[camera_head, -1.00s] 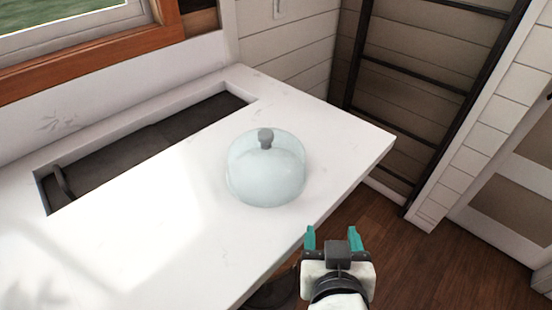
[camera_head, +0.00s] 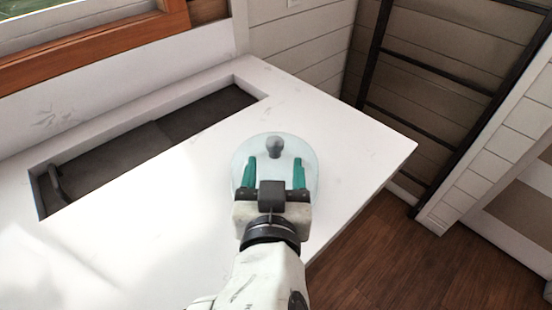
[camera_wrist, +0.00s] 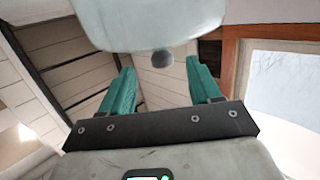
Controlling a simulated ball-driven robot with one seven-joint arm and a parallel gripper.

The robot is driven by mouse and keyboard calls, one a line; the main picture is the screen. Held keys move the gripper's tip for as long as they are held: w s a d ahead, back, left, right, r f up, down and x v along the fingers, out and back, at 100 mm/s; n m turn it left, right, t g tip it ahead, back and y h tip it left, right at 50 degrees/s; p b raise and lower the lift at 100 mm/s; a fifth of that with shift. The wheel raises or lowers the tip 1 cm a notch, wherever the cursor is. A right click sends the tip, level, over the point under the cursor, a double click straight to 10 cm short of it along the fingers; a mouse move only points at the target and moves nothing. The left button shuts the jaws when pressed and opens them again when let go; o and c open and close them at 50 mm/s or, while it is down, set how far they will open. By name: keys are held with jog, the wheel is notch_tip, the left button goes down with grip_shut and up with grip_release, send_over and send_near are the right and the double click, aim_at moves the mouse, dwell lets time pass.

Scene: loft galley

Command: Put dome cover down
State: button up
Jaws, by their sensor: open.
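The dome cover (camera_head: 310,160) is a clear, pale glass dome with a dark grey round knob (camera_head: 275,147) on top. It stands upright on the white counter (camera_head: 355,150), near its front edge. My gripper (camera_head: 275,164) is open and empty, its teal fingers spread over the dome. In the head view the knob shows just past the fingertips, centred between them. In the wrist view the dome (camera_wrist: 150,20) fills the top, and its knob (camera_wrist: 162,59) appears between the teal fingertips with space on both sides. My gripper hides the dome's near side.
A dark sink basin (camera_head: 150,145) with a faucet (camera_head: 58,185) is sunk in the counter to the left. A dark ladder (camera_head: 425,85) stands by the wall at right. The counter around the dome is clear.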

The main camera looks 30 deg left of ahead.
aim_at(275, 152)
jog(key=shift+w+a+f, duration=0.1)
jog(key=shift+w+a, duration=0.2)
jog(key=shift+w, duration=0.35)
jog(key=p+x, duration=0.1)
jog(key=x, duration=0.3)
jog(key=shift+a+p, duration=0.1)
jog(key=shift+p, duration=0.25)
jog(key=shift+w+a, duration=0.25)
jog(key=shift+w, duration=0.2)
jog(key=shift+c, duration=0.4)
grip_shut()
